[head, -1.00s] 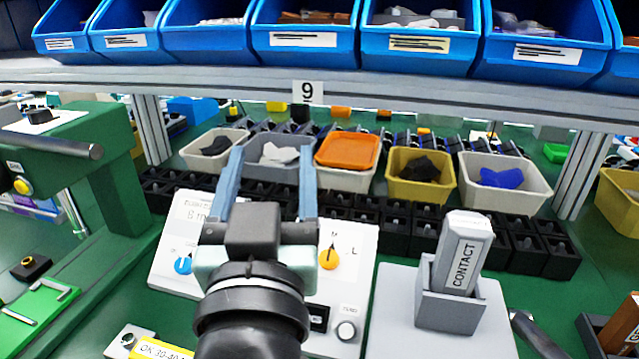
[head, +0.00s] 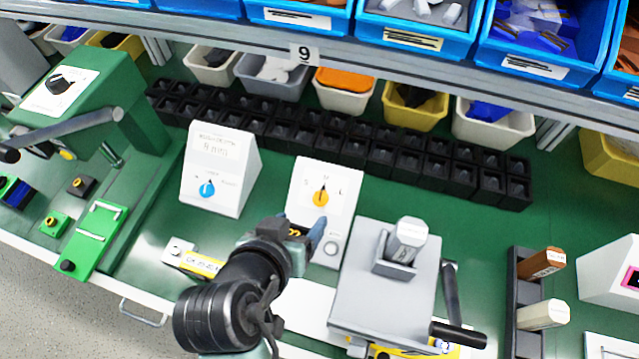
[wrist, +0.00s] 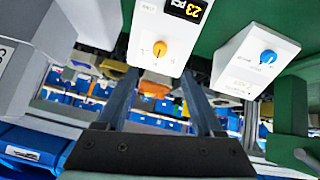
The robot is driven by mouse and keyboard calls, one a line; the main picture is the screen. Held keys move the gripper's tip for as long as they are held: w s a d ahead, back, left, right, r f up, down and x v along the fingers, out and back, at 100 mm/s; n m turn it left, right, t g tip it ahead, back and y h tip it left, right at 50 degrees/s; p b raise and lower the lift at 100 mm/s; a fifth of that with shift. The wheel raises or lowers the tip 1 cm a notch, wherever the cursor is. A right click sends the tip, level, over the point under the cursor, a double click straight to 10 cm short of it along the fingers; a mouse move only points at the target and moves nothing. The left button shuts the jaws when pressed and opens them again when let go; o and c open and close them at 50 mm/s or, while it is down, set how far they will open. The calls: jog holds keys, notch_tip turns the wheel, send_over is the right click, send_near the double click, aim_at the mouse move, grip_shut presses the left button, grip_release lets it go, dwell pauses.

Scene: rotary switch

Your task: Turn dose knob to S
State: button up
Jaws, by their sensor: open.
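The dose knob (head: 320,196) is a round orange-yellow knob on a white sloped panel (head: 347,180) marked S on its left, M above and L on its right. Its pointer looks roughly upright, toward M. My gripper (head: 299,224) is in front of and below the knob in the head view, apart from it; one blue-grey finger shows clearly there. In the wrist view the knob (wrist: 159,49) lies between and beyond the tips of the two spread fingers of my gripper (wrist: 160,78), with nothing between them.
A white box with a blue knob (head: 207,188) stands left of the dose panel. A grey fixture (head: 380,285) holding an upright block is close on the right, with a dark lever (head: 450,285). Black bins (head: 380,150) line the back. Green bench is clear between the boxes.

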aim_at(319, 199)
jog(key=x, duration=1.2)
jog(key=shift+w+f, duration=0.1)
grip_shut()
